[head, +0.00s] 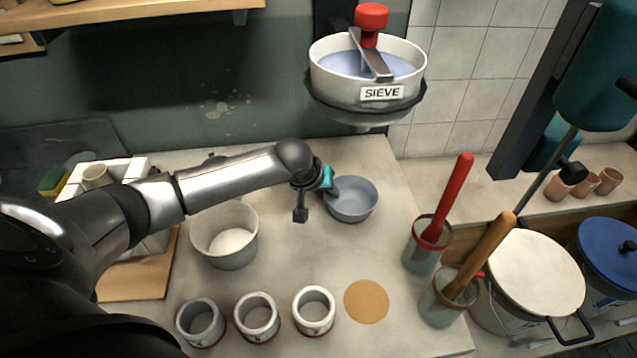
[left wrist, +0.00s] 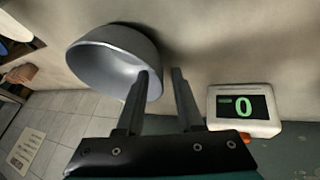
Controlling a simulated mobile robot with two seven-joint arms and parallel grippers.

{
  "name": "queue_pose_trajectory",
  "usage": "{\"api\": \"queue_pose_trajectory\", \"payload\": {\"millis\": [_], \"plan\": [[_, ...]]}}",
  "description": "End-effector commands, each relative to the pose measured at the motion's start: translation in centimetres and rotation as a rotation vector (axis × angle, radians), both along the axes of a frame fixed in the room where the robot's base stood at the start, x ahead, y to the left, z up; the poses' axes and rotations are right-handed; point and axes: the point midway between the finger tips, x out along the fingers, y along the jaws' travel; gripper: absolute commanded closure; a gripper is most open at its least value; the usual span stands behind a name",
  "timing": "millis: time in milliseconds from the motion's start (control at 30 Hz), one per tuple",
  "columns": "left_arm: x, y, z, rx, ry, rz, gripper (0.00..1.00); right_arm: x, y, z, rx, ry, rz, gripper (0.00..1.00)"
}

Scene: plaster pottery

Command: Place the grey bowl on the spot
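The grey bowl (head: 352,203) stands upright on the pale worktop, below the sieve. The spot, a flat tan disc (head: 367,301), lies bare near the front of the worktop. My left gripper (head: 334,189) is at the bowl's left rim. In the left wrist view the bowl (left wrist: 100,62) shows beyond the fingers (left wrist: 160,72). The fingers are apart; one overlaps the bowl's inside and the other is outside, with the rim between them. I cannot tell whether either touches it. My right gripper is not in view.
Three small cups (head: 257,317) stand left of the spot, a white tub (head: 225,236) behind them. Two containers with a red-handled tool (head: 436,225) and a wooden-handled tool (head: 480,258) stand right. The sieve (head: 367,80) hangs above. A display (left wrist: 243,108) reads 0.

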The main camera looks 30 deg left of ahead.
Motion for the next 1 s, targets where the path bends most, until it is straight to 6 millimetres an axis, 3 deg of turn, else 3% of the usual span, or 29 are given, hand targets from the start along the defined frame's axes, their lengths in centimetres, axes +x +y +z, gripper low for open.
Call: {"api": "queue_pose_trajectory", "payload": {"millis": [600,1000], "plan": [[-4.8,0.5,8.5,0.001,-0.001,-0.001,0.64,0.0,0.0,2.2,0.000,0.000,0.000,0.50],[-5.6,0.5,9.8,-0.001,0.000,0.000,0.64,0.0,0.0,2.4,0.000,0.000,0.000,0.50]]}}
